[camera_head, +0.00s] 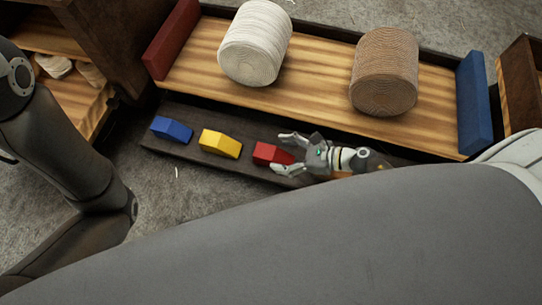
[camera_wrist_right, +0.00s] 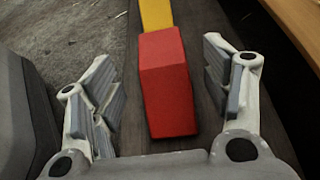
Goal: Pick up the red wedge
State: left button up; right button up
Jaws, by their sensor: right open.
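The red wedge (camera_head: 268,153) lies on a dark narrow board (camera_head: 182,148) in the head view, at the right end of a row of wedges. My right gripper (camera_head: 283,154) is open around it, with one finger on each side. In the right wrist view the red wedge (camera_wrist_right: 165,88) sits between the two open fingers of the gripper (camera_wrist_right: 160,90), with a gap on both sides. The wedge's right end is partly hidden by the gripper in the head view. My left arm comes in from the left, but its gripper is out of sight.
A yellow wedge (camera_head: 219,143) and a blue wedge (camera_head: 171,129) lie left of the red one. Behind is a wooden tray (camera_head: 312,80) holding a white rope coil (camera_head: 255,43) and a brown rope coil (camera_head: 385,72), with a red end block (camera_head: 171,40) and blue end block (camera_head: 474,103).

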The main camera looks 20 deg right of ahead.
aim_at(271, 152)
jog(key=b+x, duration=0.2)
jog(key=x, duration=0.2)
jog(key=shift+w, duration=0.15)
jog(key=c, duration=1.2)
